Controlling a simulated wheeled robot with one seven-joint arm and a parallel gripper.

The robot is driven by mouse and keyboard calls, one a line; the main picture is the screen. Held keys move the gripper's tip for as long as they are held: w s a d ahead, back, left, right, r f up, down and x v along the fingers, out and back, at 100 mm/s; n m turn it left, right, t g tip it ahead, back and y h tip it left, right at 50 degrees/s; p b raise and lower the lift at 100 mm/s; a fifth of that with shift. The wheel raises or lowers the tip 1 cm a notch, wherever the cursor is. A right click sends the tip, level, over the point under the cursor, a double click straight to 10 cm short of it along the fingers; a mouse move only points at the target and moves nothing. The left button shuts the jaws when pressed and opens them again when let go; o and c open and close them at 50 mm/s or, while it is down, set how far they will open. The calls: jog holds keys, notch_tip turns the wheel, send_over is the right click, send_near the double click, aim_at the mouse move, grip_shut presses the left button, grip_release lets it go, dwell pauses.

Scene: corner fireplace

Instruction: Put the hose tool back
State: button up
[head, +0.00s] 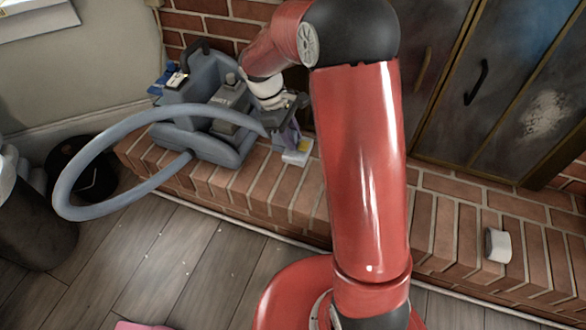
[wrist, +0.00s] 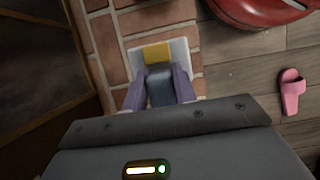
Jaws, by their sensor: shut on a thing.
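The grey-blue cleaning machine (head: 205,125) stands on the brick hearth at upper left in the head view. Its thick hose (head: 75,170) loops out left and comes back to my gripper. My gripper (head: 289,141) points down just right of the machine, its purple fingers shut on the dark grey hose tool (wrist: 160,88), which shows between them in the wrist view. The tool is mostly hidden by my wrist in the head view. A white plate with a yellow band (head: 297,153) is just beyond the fingertips, also in the wrist view (wrist: 179,50); I cannot tell whether the tool touches it.
A brick wall and dark metal fireplace doors (head: 480,85) rise behind the hearth. A small white object (head: 497,245) sits on the hearth at right. A dark bin (head: 35,215) stands at far left. A pink slipper (wrist: 291,91) lies on the wood floor.

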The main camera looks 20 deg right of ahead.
notch_tip(320, 180, down, 13)
jog(key=shift+f+b, duration=0.1)
jog(key=shift+b, duration=1.05)
jog(key=shift+f, duration=0.15)
jog(key=o, duration=1)
jog(key=shift+o, duration=0.2)
